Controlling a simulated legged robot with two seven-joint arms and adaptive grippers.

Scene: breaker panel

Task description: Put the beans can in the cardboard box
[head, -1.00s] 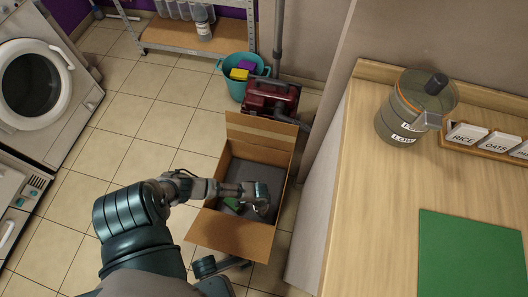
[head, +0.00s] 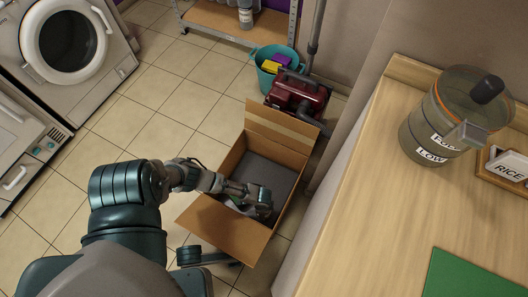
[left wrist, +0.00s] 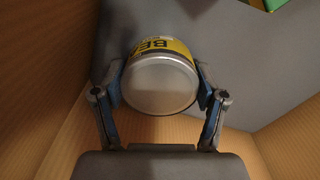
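The open cardboard box (head: 229,223) stands on the tiled floor with its flaps spread. My left arm reaches over its left side, and my left gripper (head: 262,207) is inside the box. In the left wrist view, the left gripper (left wrist: 160,92) has its fingers against both sides of the beans can (left wrist: 160,86), with its yellow label and silver end showing. The can is over the grey box bottom (left wrist: 255,65); I cannot tell whether it touches it. The can is not clear in the head view. My right gripper is not in view.
A green and yellow item (left wrist: 272,4) lies in the box near the top right of the wrist view. A red vacuum cleaner (head: 298,97) and a teal bucket (head: 266,74) stand behind the box. The wooden counter (head: 360,205) is to the right.

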